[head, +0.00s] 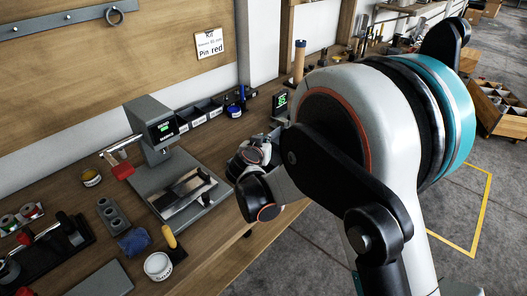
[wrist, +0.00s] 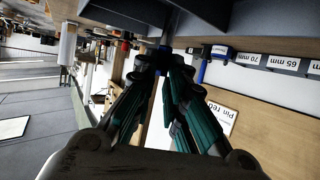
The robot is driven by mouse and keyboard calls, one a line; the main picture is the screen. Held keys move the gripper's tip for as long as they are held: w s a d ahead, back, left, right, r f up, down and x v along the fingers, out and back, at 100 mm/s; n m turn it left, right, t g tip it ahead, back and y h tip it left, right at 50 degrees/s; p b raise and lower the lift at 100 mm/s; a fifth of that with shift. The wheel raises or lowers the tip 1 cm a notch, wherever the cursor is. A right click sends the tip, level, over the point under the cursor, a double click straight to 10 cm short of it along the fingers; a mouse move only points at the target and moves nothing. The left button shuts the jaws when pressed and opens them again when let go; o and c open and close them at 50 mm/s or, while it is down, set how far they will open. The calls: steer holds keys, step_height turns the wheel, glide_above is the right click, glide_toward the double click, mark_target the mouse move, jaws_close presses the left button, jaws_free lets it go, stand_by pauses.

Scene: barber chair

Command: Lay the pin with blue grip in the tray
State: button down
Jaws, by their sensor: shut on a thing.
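My gripper (wrist: 165,62) points toward the back of the bench in the wrist view, its teal-and-black fingers closed together. A small bit of blue (wrist: 164,45) shows at the fingertips and looks like part of the pin with blue grip; the fingers hide most of it. In the head view my own arm hides the fingertips and what they hold. My gripper is far to the right of this tray.
A blue upright thing (wrist: 203,68) stands close by. A white tub (head: 158,266) and a grey holed block (head: 113,216) are in front.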

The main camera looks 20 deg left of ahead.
step_height(320, 180, down, 3)
steer(key=shift+b, duration=0.45)
steer(key=shift+r, duration=0.1)
steer(key=c, duration=1.6)
jaws_free()
steer(key=shift+c, duration=0.2)
